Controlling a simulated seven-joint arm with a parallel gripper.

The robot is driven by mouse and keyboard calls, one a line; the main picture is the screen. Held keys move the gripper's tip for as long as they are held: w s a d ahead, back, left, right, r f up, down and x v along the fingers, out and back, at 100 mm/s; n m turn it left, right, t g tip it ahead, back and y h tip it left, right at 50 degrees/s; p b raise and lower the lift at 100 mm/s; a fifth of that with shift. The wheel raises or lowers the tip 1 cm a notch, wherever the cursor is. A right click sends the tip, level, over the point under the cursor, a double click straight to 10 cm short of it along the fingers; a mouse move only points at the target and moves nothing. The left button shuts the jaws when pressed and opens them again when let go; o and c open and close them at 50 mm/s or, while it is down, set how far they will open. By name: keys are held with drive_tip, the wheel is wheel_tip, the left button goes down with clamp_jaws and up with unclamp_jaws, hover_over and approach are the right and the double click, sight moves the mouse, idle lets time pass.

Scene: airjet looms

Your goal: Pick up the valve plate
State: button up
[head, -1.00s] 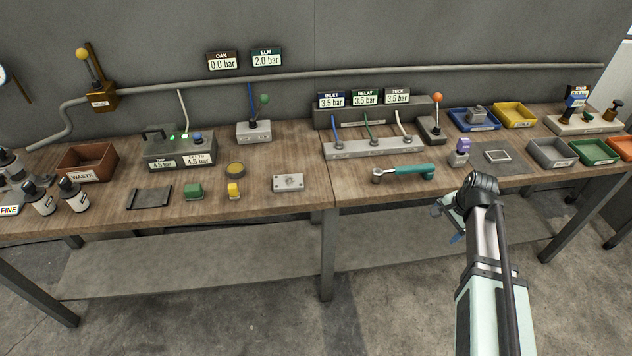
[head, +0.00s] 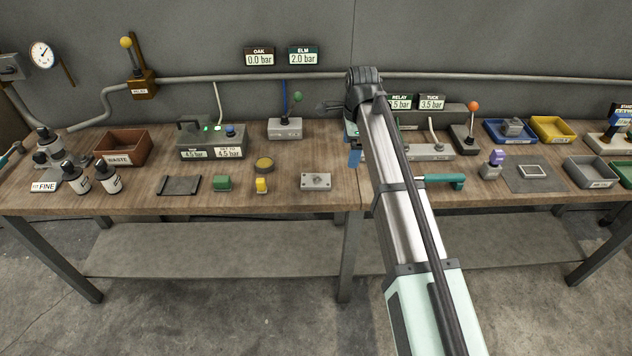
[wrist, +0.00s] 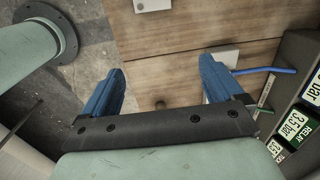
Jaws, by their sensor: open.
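The valve plate (head: 316,181) appears to be the small grey plate with a raised centre, lying flat on the wooden bench left of the board seam. In the wrist view, a pale plate (wrist: 152,5) cut off by the top edge seems to be the same one. My gripper (head: 354,156) is above the bench, to the right of the plate and apart from it; only a blue finger shows in the head view. In the wrist view my gripper (wrist: 162,72) has its two blue fingers spread, with no plate between them.
The bench front edge is close to the plate.

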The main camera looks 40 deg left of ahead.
wheel_tip(320, 180, up, 2)
hover_over(316, 179)
drive_tip(key=shift+m+h, duration=0.4)
drive_tip(key=f, duration=0.8)
drive_tip(key=shift+s+f, duration=0.15)
drive_tip(key=shift+s, duration=0.15)
drive_tip(key=shift+w+f, duration=0.15)
drive_tip(key=shift+f, duration=1.2)
drive_tip(key=shift+w+f, duration=0.1)
drive_tip(key=shift+f, duration=1.2)
drive_tip(key=c, duration=1.3)
